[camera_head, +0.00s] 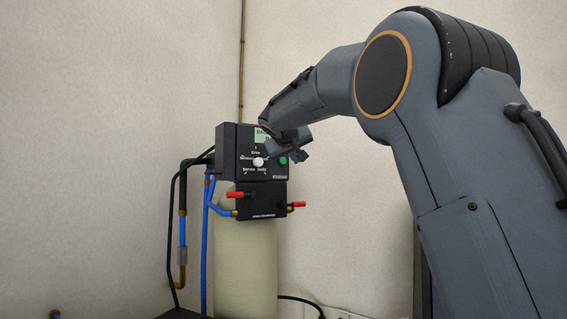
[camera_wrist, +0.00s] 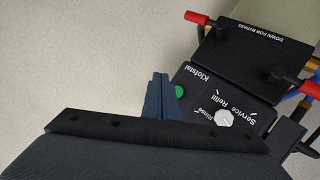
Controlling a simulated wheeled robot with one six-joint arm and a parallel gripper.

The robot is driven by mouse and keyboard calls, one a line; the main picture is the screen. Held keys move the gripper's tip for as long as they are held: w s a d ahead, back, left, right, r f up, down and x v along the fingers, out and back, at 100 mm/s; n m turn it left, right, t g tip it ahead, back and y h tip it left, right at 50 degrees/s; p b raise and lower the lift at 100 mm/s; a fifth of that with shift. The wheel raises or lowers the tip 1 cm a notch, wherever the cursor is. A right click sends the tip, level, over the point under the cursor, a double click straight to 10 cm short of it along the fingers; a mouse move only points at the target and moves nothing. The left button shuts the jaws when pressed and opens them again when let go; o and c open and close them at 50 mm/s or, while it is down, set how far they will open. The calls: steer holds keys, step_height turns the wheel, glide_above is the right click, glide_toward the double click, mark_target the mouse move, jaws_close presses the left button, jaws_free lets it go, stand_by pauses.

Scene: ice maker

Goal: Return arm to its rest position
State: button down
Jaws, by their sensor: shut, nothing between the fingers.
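My gripper (camera_head: 300,153) is shut and empty, at the end of my grey arm. In the head view it is in front of the upper right of the black control unit (camera_head: 228,155) and covers part of its display (camera_head: 262,135). The unit has a white knob (camera_head: 258,162) and a green button (camera_head: 283,160), both visible. In the wrist view the shut fingers (camera_wrist: 160,80) show beside the green button (camera_wrist: 180,91), with the white knob (camera_wrist: 223,118) to their right. I cannot tell whether the fingertips touch the unit.
The unit sits atop a pale cylindrical tank (camera_head: 246,265). Below its face are two red-handled valves (camera_head: 235,195). Blue pipes (camera_head: 205,240) and dark hoses run down on the left. Plain walls stand behind, and the space left of the pipes is open.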

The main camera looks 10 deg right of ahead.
steer(key=s+d+f+g+y, duration=0.1)
steer(key=s+f+g, duration=0.2)
steer(key=s+f, duration=0.85)
steer(key=s+d+f+g+y, duration=0.1)
steer(key=s+f+g+y, duration=0.2)
steer(key=f, duration=1.7)
steer(key=s+f+g, duration=0.2)
steer(key=s+f, duration=0.5)
steer(key=s, duration=0.4)
steer(key=s+a+f+g+y, duration=0.1)
steer(key=s+f+g, duration=0.1)
steer(key=s+f, duration=0.6)
steer(key=s+f+m+g, duration=0.1)
steer(key=s+f+g, duration=0.2)
steer(key=s+f, duration=0.5)
steer(key=s, duration=0.6)
steer(key=shift+a, duration=0.35)
